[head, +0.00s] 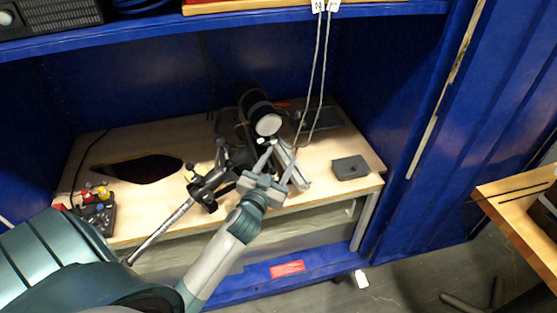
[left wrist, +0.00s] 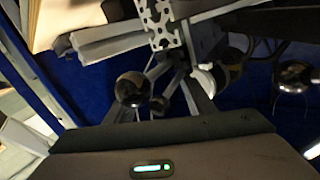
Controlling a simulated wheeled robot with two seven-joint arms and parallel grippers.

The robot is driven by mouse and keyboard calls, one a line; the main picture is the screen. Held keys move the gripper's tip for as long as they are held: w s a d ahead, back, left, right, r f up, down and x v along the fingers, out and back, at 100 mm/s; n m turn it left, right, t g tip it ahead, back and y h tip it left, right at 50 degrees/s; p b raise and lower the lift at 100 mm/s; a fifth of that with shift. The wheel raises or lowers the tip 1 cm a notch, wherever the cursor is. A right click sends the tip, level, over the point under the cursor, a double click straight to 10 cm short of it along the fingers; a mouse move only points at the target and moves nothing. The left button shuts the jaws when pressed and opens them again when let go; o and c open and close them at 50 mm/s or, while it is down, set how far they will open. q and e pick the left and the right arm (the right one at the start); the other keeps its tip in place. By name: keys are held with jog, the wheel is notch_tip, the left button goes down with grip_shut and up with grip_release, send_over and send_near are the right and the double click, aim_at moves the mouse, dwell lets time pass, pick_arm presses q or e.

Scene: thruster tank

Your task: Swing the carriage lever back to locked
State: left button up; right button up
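In the head view a black-and-silver apparatus with a thick black cylinder (head: 263,115) stands on the wooden bench top. A pale metal rail (head: 295,172) slopes at its front. My left gripper (head: 281,151) is at this rail, its fingers apart. In the left wrist view a dark round knob (left wrist: 130,88) shows near the fingers, below the end of a slotted metal profile (left wrist: 163,28). It may be the carriage lever's knob; the lever's position cannot be told. I see nothing clearly held; contact cannot be told. My right gripper is in neither view.
A grey box (head: 350,167) lies on the bench to the right. A black dished piece (head: 137,168) and a control box with coloured buttons (head: 95,207) are on the left. Cables (head: 319,75) hang above the apparatus. A blue shelf (head: 160,29) spans overhead.

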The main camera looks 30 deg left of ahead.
pick_arm(q)
jog(key=shift+s, duration=0.1)
jog(key=b+v, duration=0.3)
jog(key=v, duration=1.4)
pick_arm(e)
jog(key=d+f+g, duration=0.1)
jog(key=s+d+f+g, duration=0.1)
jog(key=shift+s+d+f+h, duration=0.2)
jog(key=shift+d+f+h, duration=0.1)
pick_arm(q)
jog(key=shift+s+r, duration=0.1)
